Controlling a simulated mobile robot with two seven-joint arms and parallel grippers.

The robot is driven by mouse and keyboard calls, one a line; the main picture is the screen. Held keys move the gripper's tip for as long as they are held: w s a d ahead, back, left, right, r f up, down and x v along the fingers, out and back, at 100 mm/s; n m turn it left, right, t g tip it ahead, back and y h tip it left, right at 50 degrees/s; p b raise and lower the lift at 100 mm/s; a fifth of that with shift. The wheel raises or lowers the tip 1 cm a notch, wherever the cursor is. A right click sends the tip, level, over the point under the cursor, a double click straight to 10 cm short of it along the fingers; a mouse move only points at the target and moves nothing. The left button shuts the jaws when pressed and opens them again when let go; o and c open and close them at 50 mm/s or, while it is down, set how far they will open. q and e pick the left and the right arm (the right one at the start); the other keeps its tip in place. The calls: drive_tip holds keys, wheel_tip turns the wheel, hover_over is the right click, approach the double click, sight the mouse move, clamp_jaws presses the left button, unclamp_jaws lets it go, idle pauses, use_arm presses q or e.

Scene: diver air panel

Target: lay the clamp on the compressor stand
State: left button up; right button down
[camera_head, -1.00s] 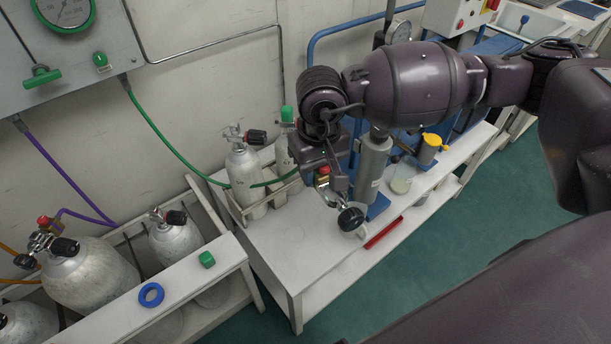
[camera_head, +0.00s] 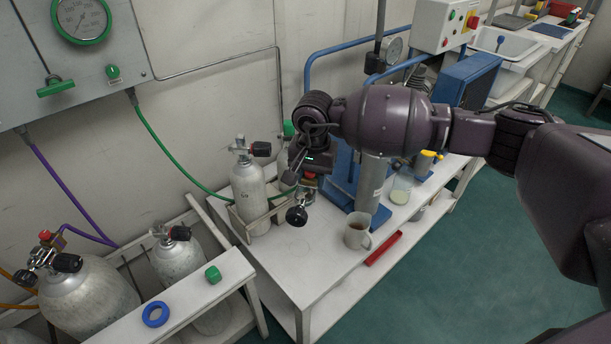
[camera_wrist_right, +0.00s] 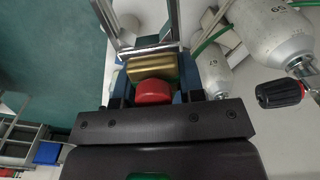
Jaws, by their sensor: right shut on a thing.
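My right gripper (camera_head: 310,178) is shut on the clamp, above the white bench. The clamp has a metal frame and a black knob (camera_head: 297,215) hanging low on it. In the right wrist view its brass block (camera_wrist_right: 152,68), red cap (camera_wrist_right: 153,92) and metal bars (camera_wrist_right: 140,35) show between the jaws of my right gripper (camera_wrist_right: 152,85). A blue compressor stand (camera_head: 340,185) with a grey upright cylinder (camera_head: 372,185) is on the bench, right of the clamp and partly hidden by my arm. My left gripper is not in view.
A mug (camera_head: 357,231) stands in front of the cylinder, with a red bar (camera_head: 383,248) beside it and a glass beaker (camera_head: 401,187) further right. A racked white cylinder (camera_head: 248,190) stands left of the clamp. The bench's front left (camera_head: 298,275) is clear.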

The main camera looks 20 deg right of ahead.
drive_tip(key=w+f+m, duration=0.3)
drive_tip(key=w, duration=0.2)
drive_tip(key=b, duration=0.8)
hover_over(307, 247)
drive_tip(key=shift+f, duration=10.25)
wheel_tip(307, 247, down, 2)
drive_tip(key=shift+s+b, duration=0.15)
drive_tip(key=shift+b, duration=0.15)
drive_tip(key=shift+f+b, duration=0.8)
drive_tip(key=shift+f, duration=1.1)
drive_tip(key=shift+f+b, duration=0.45)
drive_tip(key=shift+f, duration=0.55)
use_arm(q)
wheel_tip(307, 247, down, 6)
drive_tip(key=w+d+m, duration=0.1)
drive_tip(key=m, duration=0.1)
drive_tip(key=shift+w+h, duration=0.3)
use_arm(e)
drive_tip(key=shift+f, duration=0.15)
